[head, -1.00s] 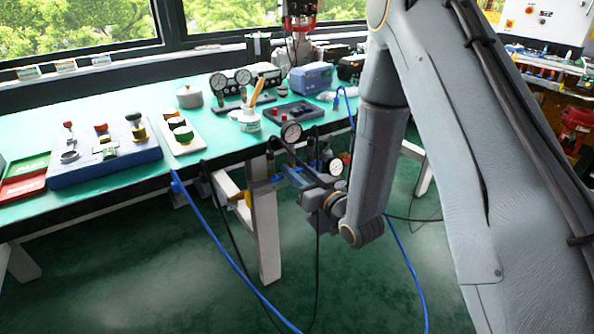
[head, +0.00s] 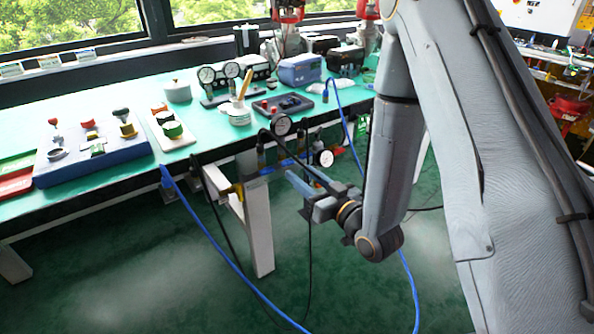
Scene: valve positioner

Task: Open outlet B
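A pipe assembly with blue parts (head: 284,164) is fixed along the front edge of the green-topped bench. No outlet lettering is readable, so I cannot tell which part is outlet B. My gripper (head: 296,183) is in front of the assembly, below the gauges, pointing to the upper left. Its fingertips are small and overlap the pipes, so contact and opening cannot be told.
A blue hose (head: 215,250) and black cables hang before the bench. A white bench leg (head: 258,225) stands below the assembly.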

